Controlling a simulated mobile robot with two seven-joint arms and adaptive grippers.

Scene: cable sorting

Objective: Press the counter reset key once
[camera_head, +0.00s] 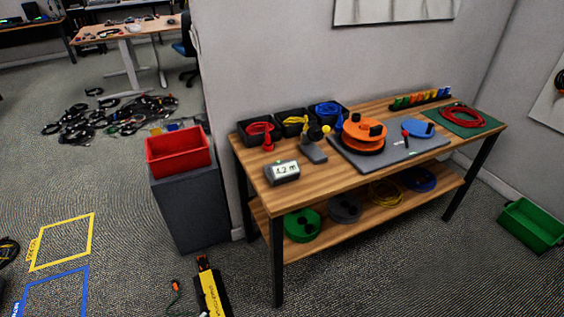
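The counter (283,172) is a small grey box with a lit display reading about "12 m". It sits at the front left of the wooden workbench (281,190). Its reset key is too small to make out in this view. Neither of my grippers shows in the head view.
Behind the counter are black bins (259,132) of cables. An orange reel (363,134) sits on a grey board (425,151) to the right. A red crate (178,152) tops a dark cabinet (189,207) left of the bench. A yellow object (212,291) lies on the floor in front.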

